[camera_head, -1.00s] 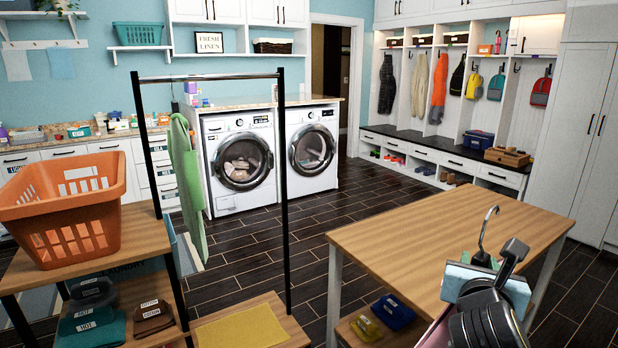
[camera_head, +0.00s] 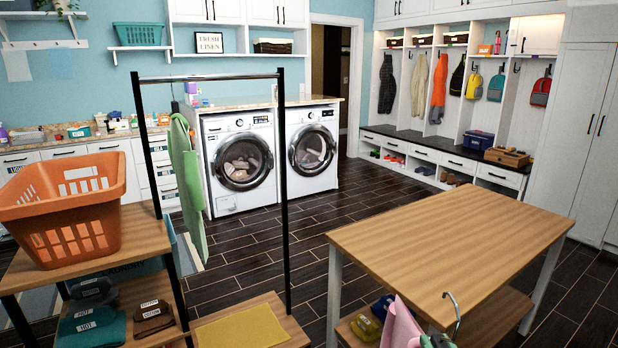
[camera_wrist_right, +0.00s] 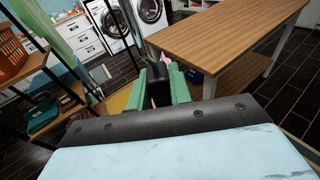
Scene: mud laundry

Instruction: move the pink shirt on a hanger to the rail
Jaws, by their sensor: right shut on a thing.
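The pink shirt (camera_head: 400,326) shows at the bottom edge of the head view, in front of the wooden table, with most of it cut off. Its hanger's metal hook (camera_head: 455,312) stands up beside it. My right gripper (camera_head: 437,342) is barely in view there, just below the hook. In the right wrist view my right gripper (camera_wrist_right: 160,88) is shut on the hanger, with a little pink cloth (camera_wrist_right: 166,57) beyond the fingers. The rail (camera_head: 215,77) is the top bar of a black rack at the left, with a green garment (camera_head: 186,180) hanging near its left end. My left gripper is out of view.
The wooden table (camera_head: 440,245) has a bare top and stands right of the rack. An orange basket (camera_head: 110,195) sits on the shelf unit at the left. A yellow cloth (camera_head: 243,330) lies on the rack's low board. The rail's middle and right are clear.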

